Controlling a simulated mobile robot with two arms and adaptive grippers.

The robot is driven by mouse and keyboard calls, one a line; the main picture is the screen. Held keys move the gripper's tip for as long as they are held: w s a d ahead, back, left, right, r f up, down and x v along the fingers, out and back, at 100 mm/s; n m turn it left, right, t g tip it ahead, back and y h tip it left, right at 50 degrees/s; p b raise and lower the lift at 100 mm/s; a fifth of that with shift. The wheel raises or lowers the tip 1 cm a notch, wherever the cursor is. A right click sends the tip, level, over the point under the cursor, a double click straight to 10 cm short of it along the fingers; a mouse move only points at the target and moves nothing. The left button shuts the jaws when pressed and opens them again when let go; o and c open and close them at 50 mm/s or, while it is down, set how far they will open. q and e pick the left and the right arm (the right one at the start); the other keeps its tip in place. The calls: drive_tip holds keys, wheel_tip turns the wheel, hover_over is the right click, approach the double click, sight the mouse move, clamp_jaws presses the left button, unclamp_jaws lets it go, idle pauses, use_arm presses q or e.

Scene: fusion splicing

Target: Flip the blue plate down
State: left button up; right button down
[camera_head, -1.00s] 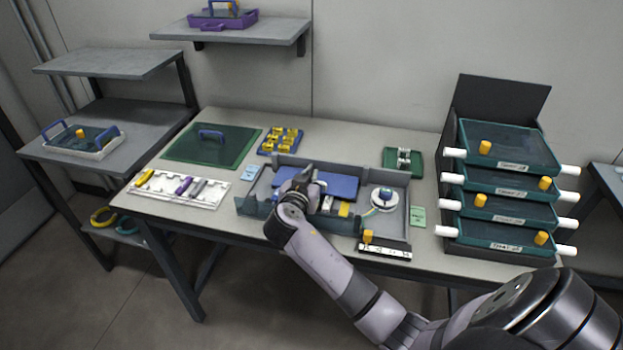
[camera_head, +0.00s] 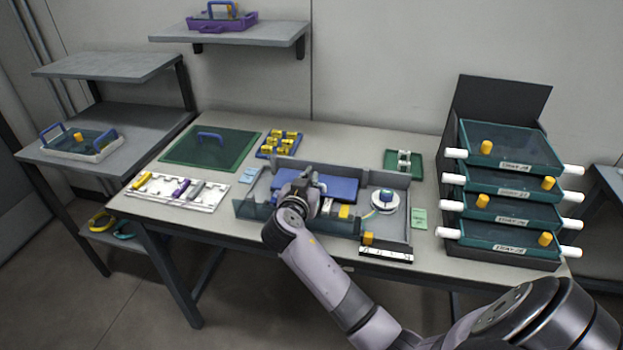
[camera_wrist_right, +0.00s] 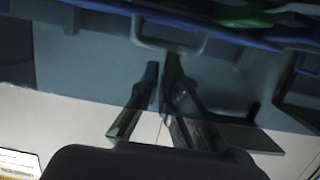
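The blue plate (camera_head: 339,187) lies inside the open grey box (camera_head: 400,178) on the middle table in the head view. It looks flat, with its left part behind my right gripper. My right gripper (camera_head: 310,180) is over the middle of the box, at the plate's front side. Its fingertips also show in the right wrist view (camera_wrist_right: 162,66), almost together below a pale blue handle-like loop (camera_wrist_right: 170,40). I see nothing clearly held between them, and cannot tell whether they touch the plate. My left gripper is in neither view.
A round white spool (camera_head: 385,200) sits in the box's right part. Stacked green trays (camera_head: 510,190) stand to the right. A white rack (camera_head: 180,190) and a green board with a handle (camera_head: 208,150) lie to the left.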

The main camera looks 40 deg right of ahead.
drive_tip(key=v, duration=1.2)
drive_tip(key=shift+f, duration=0.15)
